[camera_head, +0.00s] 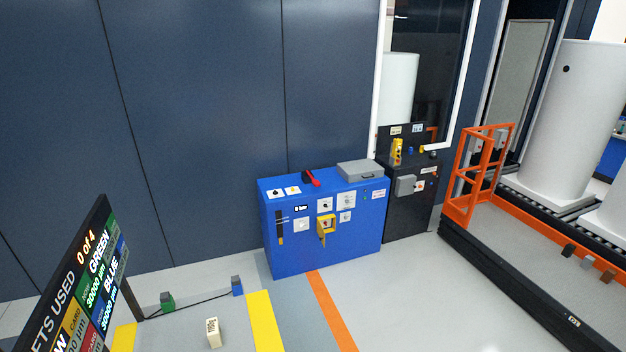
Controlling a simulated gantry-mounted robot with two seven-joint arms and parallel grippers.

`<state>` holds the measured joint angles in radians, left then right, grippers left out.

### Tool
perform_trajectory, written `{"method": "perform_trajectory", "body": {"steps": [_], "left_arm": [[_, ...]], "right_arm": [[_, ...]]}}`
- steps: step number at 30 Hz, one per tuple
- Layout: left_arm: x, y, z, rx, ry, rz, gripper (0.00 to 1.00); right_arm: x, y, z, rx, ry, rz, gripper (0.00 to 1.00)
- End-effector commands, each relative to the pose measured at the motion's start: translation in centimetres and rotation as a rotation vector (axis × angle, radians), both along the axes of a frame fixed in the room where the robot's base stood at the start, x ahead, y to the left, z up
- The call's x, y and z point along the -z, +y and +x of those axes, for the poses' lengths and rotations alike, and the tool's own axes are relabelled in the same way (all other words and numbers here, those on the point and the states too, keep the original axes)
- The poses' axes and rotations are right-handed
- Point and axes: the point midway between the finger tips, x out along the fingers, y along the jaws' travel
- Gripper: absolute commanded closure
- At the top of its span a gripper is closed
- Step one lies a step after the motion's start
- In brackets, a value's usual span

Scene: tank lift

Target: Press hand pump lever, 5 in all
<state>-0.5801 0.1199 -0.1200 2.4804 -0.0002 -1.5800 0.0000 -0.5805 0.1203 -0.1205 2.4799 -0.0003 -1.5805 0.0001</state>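A blue cabinet (350,248) stands against the dark wall near the middle of the head view. A red lever (313,179) with a dark base sits on its top. A black upright handle (280,228) is on the left of its front face. I cannot tell for certain which of these is the hand pump lever. A yellow part (326,225) and several labelled white plates are also on the front. Neither of my grippers shows in this view, and nothing touches the cabinet.
A dark control box (405,215) stands right of the cabinet. An orange railing (480,175) and a low platform (510,285) lie farther right, near white tanks (575,120). A scoreboard (80,290) stands lower left. Small blocks and a cable lie on the open floor.

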Motion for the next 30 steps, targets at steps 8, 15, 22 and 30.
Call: {"method": "perform_trajectory", "body": {"steps": [8, 15, 22, 30], "left_arm": [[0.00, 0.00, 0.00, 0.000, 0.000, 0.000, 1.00], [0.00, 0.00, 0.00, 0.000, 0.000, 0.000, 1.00], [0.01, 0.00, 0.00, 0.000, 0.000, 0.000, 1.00], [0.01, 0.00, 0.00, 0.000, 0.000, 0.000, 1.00]], "right_arm": [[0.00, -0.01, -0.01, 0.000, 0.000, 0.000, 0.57], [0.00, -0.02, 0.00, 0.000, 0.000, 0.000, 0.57], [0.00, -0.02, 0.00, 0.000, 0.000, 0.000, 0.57], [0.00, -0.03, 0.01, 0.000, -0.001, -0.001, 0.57]]}}
